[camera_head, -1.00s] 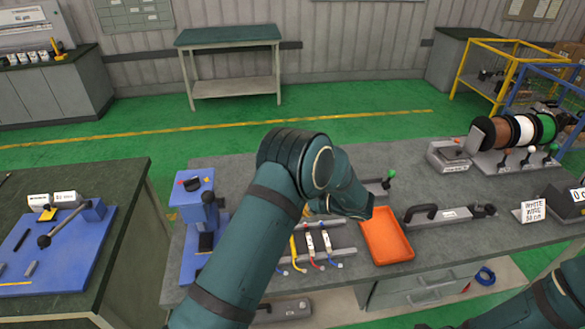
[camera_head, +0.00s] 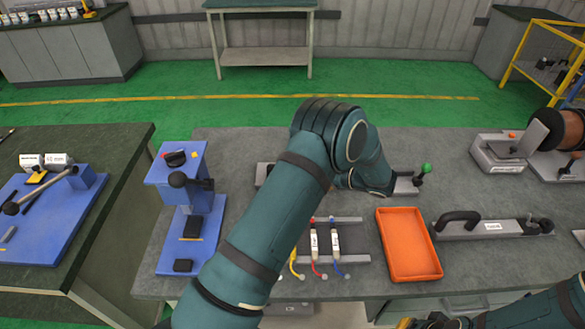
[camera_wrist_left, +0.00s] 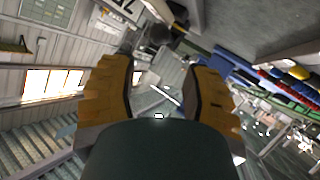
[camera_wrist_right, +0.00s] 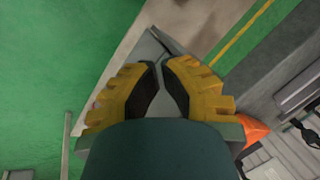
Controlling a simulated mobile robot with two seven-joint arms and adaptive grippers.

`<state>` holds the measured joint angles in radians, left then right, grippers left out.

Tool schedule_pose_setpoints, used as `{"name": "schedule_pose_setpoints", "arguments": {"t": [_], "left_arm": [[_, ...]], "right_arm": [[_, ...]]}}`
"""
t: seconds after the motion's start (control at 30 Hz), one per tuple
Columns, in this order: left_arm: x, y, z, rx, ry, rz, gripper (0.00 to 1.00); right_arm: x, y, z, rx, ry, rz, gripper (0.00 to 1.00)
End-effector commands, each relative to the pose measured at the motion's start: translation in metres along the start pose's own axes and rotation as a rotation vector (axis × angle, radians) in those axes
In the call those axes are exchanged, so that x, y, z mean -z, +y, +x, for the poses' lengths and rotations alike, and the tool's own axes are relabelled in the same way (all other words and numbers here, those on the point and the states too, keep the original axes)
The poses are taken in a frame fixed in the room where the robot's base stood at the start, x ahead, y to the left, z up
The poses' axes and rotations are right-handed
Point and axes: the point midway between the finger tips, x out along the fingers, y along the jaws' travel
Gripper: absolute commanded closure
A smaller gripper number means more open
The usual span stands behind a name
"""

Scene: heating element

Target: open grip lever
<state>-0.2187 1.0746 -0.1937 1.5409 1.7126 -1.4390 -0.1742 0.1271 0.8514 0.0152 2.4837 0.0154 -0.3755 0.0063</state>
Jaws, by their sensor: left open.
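A lever with a green knob (camera_head: 426,169) stands on a grey base at the back of the workbench, partly hidden by my left arm. A fixture with a curved black handle (camera_head: 458,219) lies to the right of the orange tray; I cannot tell which one is the grip lever. My left gripper (camera_wrist_left: 160,78) is open and empty in the left wrist view; my arm hides it in the head view. My right gripper (camera_wrist_right: 160,64) has its fingertips together with nothing seen between them. Part of it shows at the bottom edge of the head view.
The orange tray (camera_head: 408,276) is empty. A blue press-like stand (camera_head: 178,164) is at the bench's left. Several coloured wires lie by a grey rack (camera_head: 350,258). A cable spool (camera_head: 570,130) stands at the right. A second table (camera_head: 110,138) with a blue board is at the left.

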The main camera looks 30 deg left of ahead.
Motion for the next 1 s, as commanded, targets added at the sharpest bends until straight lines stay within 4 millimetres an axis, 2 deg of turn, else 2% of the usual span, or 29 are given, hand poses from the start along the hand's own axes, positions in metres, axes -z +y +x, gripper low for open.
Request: {"name": "schedule_pose_setpoints", "arguments": {"t": [0.03, 0.3, 0.5, 0.7, 1.0], "left_arm": [[0.000, -0.001, 0.012, 0.003, 0.002, 0.000, 0.52], [0.000, -0.001, 0.064, 0.003, 0.002, -0.001, 0.52], [0.000, 0.000, 0.092, 0.001, 0.000, -0.001, 0.52], [0.000, 0.000, 0.104, 0.000, 0.000, 0.000, 0.52], [0.000, 0.000, 0.105, -0.001, 0.000, -0.001, 0.53]], "right_arm": [[0.000, 0.000, 0.000, 0.000, -0.001, 0.000, 1.00], [-0.001, 0.001, 0.002, 0.001, -0.002, -0.001, 1.00], [-0.001, 0.001, 0.003, 0.001, -0.003, -0.001, 1.00], [-0.002, 0.001, 0.003, 0.001, -0.003, -0.001, 1.00], [-0.002, 0.001, 0.003, 0.001, -0.003, -0.001, 1.00]]}}
